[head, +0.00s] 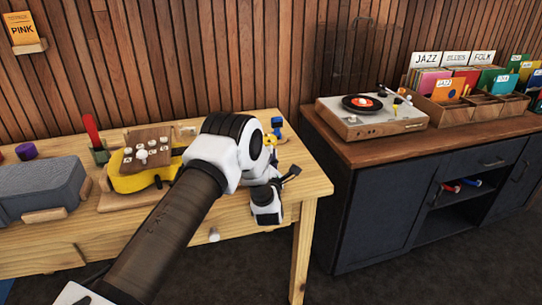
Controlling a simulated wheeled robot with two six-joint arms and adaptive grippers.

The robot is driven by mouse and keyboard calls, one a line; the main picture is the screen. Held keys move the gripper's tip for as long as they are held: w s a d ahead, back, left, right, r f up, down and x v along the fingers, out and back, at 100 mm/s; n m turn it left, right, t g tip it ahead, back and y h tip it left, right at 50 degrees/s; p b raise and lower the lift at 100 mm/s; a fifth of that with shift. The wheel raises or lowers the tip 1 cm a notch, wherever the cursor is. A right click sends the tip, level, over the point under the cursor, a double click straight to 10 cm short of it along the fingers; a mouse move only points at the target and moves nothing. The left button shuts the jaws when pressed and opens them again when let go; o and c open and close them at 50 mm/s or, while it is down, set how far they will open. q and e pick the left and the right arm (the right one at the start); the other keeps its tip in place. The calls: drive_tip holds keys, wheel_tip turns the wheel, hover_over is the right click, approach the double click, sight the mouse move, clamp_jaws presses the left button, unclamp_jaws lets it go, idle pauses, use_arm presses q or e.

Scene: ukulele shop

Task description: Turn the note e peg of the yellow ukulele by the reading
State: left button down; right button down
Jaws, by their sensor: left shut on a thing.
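My left gripper (289,176) is right of the ukulele, near the table's right end. It is shut on a small dark thing whose shape is unclear. A yellow thing and a blue thing (277,123) show just behind the arm. My right gripper is not in view.
A grey case (40,187) lies at the table's left. A red upright thing (91,130) and a purple piece (26,150) stand behind. A dark cabinet (400,195) at right bears a record player (368,117) and record crates. The table top (312,185) is bare at its right end.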

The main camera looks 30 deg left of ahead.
use_arm(q)
drive_tip(key=c, duration=1.2)
unclamp_jaws()
drive_tip(key=shift+f, duration=0.1)
drive_tip(key=shift+c, duration=0.2)
